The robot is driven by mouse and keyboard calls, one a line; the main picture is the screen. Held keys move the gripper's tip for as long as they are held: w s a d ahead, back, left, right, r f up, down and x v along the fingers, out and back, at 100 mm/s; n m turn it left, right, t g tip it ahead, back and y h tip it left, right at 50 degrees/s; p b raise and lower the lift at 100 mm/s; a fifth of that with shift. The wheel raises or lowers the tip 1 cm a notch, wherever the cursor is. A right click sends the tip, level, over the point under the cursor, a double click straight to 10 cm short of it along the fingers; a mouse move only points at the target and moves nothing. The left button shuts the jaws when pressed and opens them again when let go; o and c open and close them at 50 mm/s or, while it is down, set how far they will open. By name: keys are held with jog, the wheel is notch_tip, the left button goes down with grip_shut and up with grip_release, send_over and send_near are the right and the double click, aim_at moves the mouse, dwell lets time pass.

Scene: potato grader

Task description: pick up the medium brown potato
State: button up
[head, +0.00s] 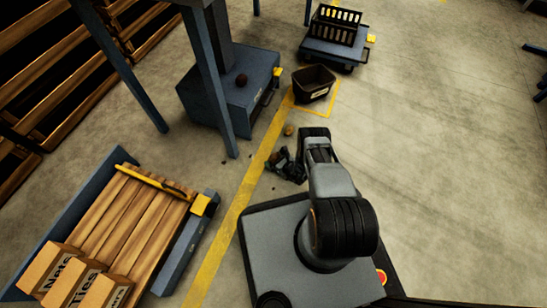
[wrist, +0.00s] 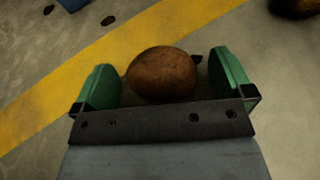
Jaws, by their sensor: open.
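A brown potato (wrist: 162,74) lies between the two green fingers of my gripper (wrist: 165,84) in the wrist view. A gap shows on each side of it, wider on the right, so the fingers appear not to touch it. My gripper is open. In the head view my gripper (head: 281,160) is low over the floor beside the yellow line, and the potato between its fingers cannot be made out there. Another potato (head: 290,130) lies on the floor just beyond; a potato (wrist: 296,7) is cut off at the wrist view's top right corner.
A dark bin (head: 314,84) stands in a yellow floor marking. A blue machine base (head: 205,103) with a dark potato (head: 242,80) on it is at the upper left. A pallet (head: 135,222) with boxes is at the lower left. The floor right is clear. Small dark clods lie nearby.

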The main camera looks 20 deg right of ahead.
jog(key=c, duration=1)
jog(key=shift+r, duration=0.15)
